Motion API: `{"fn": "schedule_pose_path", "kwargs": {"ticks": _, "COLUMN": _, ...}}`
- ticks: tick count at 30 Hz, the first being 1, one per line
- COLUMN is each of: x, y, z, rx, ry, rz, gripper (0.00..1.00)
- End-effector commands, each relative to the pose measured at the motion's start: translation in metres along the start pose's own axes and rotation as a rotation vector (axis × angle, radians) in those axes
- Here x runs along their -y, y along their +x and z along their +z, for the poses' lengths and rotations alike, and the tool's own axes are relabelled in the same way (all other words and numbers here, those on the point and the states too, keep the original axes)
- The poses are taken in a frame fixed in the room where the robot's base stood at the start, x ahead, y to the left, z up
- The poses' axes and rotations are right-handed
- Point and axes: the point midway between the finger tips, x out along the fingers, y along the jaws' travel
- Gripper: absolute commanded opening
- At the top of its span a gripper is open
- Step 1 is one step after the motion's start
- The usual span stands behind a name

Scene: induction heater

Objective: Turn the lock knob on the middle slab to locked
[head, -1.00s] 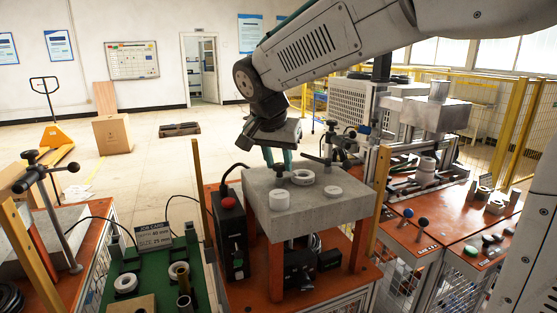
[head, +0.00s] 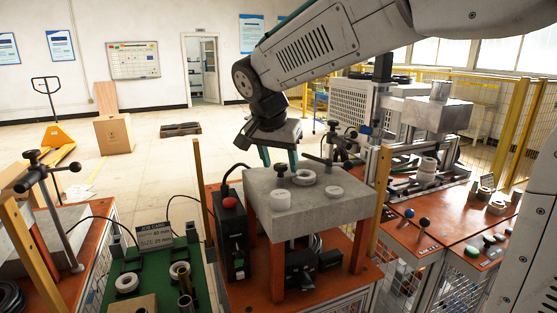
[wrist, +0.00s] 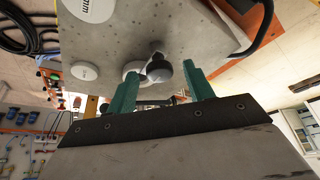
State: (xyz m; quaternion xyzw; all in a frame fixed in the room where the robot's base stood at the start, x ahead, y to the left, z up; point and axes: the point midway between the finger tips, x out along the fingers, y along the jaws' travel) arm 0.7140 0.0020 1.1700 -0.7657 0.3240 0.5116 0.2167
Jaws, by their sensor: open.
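The middle slab (head: 318,213) is a grey speckled block raised on orange legs. A small dark knob (head: 281,169) stands up near its back left edge. My gripper (head: 279,159) points down over that edge with its green fingers apart and empty. In the wrist view, a knob with a dark rounded end (wrist: 160,71) appears between the two fingers of my gripper (wrist: 161,76), with a gap on each side. Whether the fingers reach down to its height is unclear. No lock marking is readable.
A box with a red button (head: 230,204) stands at the slab's left. Yellow posts (head: 377,190) rise beside the table. Right of it is another orange workbench (head: 429,222).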

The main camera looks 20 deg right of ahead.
Motion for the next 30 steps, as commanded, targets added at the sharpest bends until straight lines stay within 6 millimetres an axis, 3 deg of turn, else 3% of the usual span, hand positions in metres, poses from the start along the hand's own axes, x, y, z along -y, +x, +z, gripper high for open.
{"fn": "schedule_pose_path", "kwargs": {"ticks": 5, "x": 0.0, "y": -0.014, "z": 0.0, "rx": -0.002, "ry": 0.0, "rz": -0.003, "gripper": 0.52}}
{"fn": "schedule_pose_path", "kwargs": {"ticks": 16, "x": 0.001, "y": -0.071, "z": 0.0, "rx": -0.001, "ry": -0.001, "rz": -0.003, "gripper": 0.52}}
{"fn": "schedule_pose_path", "kwargs": {"ticks": 30, "x": 0.0, "y": -0.078, "z": 0.0, "rx": 0.0, "ry": -0.001, "rz": 0.0, "gripper": 0.52}}
